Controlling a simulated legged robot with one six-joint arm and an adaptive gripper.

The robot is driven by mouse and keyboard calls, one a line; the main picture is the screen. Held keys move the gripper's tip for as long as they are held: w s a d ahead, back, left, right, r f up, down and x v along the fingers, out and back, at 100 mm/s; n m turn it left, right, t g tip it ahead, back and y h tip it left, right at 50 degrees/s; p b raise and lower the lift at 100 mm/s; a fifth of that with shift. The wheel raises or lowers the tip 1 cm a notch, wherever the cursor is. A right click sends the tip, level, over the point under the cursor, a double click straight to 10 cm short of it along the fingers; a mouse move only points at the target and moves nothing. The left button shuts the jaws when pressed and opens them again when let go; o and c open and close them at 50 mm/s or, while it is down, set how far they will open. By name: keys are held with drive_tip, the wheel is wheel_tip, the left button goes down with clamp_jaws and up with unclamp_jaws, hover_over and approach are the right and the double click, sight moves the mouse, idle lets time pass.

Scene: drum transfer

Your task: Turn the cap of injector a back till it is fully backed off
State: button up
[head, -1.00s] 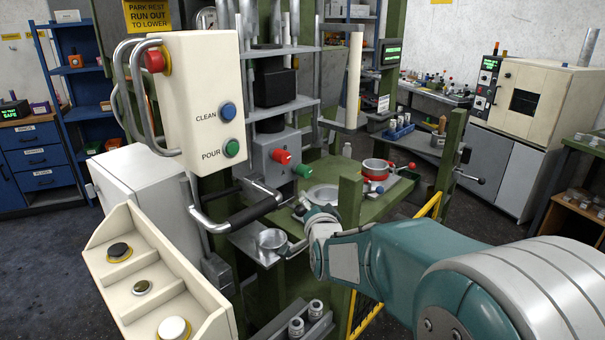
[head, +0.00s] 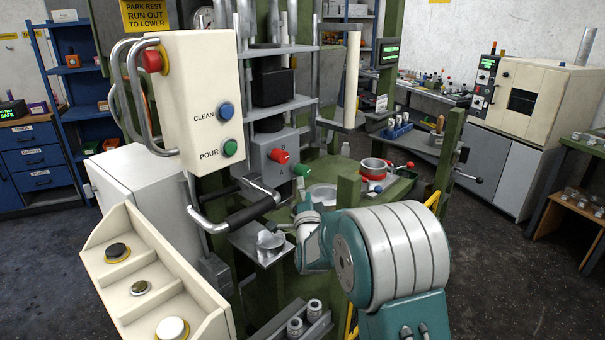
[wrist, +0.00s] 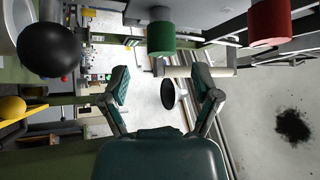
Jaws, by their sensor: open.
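A grey box on the green machine (head: 264,157) carries a red cap (head: 280,156) and, lower right of it, a green cap (head: 302,170). I cannot read clearly which cap belongs to injector a. In the wrist view the green cap (wrist: 161,38) is just above the space between my fingers, and the red cap (wrist: 268,22) is farther right. My gripper (wrist: 162,84) is open, with its fingers spread and nothing held. It is apart from both caps. In the head view my wrist is below the green cap, and the fingers are hard to make out.
A cream control panel (head: 190,100) with a tubular guard stands left of the caps. A black-gripped handle (head: 250,211) crosses below them. A red-ringed pot (head: 374,170) is on the green table behind. A black knob (wrist: 48,50) is near my gripper's left side.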

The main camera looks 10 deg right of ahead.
sight(303, 173)
drive_tip(key=x, duration=0.6)
drive_tip(key=shift+w, duration=0.1)
clamp_jaws()
